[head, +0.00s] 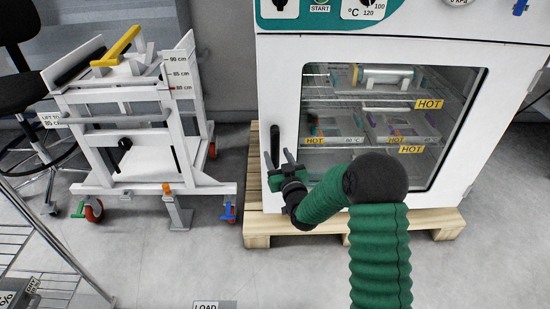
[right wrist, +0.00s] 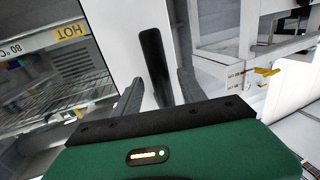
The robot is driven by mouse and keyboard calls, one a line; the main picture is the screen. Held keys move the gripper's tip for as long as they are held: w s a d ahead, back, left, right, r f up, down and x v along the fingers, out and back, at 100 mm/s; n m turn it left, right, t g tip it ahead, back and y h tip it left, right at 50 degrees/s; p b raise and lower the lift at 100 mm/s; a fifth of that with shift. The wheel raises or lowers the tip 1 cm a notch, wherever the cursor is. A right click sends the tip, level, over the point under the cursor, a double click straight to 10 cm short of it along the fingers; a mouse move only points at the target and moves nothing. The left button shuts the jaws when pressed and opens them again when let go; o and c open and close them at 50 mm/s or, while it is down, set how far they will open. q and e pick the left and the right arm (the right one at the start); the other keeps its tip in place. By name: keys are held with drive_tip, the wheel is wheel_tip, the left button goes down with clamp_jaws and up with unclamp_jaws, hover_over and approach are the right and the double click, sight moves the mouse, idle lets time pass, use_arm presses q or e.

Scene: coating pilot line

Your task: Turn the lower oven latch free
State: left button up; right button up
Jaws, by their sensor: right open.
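The white oven (head: 290,70) stands on the right, its windowed door closed. A black upright latch bar (head: 275,142) sits low on the left side of the door. I take it for the lower latch, and no second latch shows on that side. My right gripper (head: 279,158) is open at the latch's lower part. In the right wrist view, the latch (right wrist: 154,62) stands slightly tilted between the two grey fingers (right wrist: 158,88), with a gap on each side. Whether a finger touches it, I cannot tell. My left gripper is out of view.
A wooden pallet (head: 256,225) lies under the oven. A white wheeled lift cart (head: 135,187) with a yellow handle (head: 117,46) stands to the left. Yellow HOT labels (head: 429,104) show at the oven window. Grey floor is clear in front; a wire rack (head: 50,240) is at lower left.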

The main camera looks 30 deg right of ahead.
drive_tip(key=shift+b+x, duration=0.3)
drive_tip(key=shift+x, duration=1.15)
drive_tip(key=shift+c, duration=0.5)
clamp_jaws()
